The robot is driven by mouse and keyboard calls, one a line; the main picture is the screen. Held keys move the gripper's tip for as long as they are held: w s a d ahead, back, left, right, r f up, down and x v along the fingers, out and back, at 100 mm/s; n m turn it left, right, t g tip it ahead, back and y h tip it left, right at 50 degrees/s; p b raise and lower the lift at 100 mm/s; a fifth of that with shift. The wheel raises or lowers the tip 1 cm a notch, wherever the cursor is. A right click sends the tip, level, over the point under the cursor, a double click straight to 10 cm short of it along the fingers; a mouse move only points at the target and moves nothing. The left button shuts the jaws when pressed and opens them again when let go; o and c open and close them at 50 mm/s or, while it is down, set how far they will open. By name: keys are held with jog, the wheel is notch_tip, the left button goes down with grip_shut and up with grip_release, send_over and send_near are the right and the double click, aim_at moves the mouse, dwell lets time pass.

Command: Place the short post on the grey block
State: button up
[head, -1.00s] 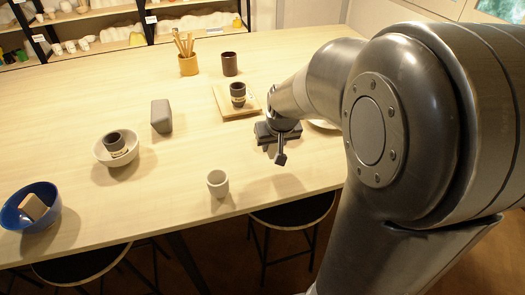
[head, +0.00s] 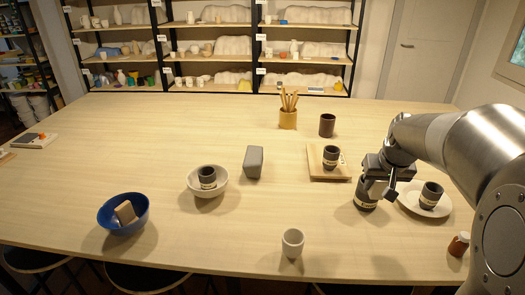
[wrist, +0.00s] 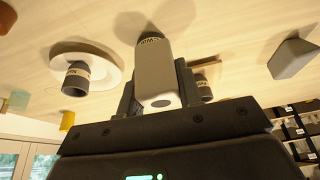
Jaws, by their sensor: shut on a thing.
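My gripper (head: 376,189) is over the right part of the table, between a wooden board and a white plate.

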jog(key=w+a+r, duration=0.3)
jog(key=w+a, duration=0.6)
jog(key=w, duration=0.4)
send_over(254, 156)
jog(key=s, duration=0.1)
jog(key=f, duration=0.5)
jog(key=shift+s+d+f, duration=0.15)
jog(key=shift+d+f, duration=0.1)
jog(key=shift+a+f, duration=0.3)
jog(key=shift+f, duration=1.9)
jog(key=shift+f, duration=0.2)
jog(key=o, duration=1)
